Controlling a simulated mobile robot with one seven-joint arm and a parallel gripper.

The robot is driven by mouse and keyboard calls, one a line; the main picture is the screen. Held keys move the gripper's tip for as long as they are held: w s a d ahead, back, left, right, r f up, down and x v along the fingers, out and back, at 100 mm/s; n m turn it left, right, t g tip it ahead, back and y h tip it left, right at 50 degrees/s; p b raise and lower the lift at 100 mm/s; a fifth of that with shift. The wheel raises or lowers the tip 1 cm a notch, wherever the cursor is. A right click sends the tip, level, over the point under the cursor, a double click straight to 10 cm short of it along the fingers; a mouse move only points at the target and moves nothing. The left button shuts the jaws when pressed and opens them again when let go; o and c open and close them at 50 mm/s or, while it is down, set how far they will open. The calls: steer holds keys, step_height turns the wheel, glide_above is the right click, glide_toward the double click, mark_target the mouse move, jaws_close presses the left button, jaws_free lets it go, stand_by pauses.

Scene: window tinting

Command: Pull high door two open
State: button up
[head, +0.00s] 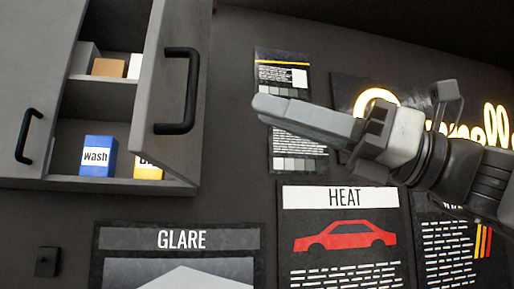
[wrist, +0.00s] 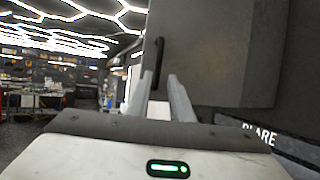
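A grey wall cabinet (head: 60,185) hangs at the upper left of the head view. Its right door (head: 170,110), apparently high door two, stands partly open and swung outward, with a black bar handle (head: 178,90). Its left door (head: 32,90) looks shut and has its own black handle (head: 28,135). My gripper (head: 262,106) is right of the open door, apart from its handle, with fingers pointing left. In the wrist view my gripper (wrist: 159,76) has a gap between its fingers and nothing held. A grey door (wrist: 205,55) with a black handle (wrist: 158,62) lies beyond the fingertips.
Inside the cabinet are a blue "wash" box (head: 97,157), a yellow box (head: 148,172) partly hidden by the door, and an orange-brown box (head: 108,67). Wall posters, such as HEAT (head: 340,230) and GLARE (head: 180,240), lie below. A glowing sign (head: 375,98) is behind my arm.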

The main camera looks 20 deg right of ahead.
steer(key=shift+v, duration=2.3)
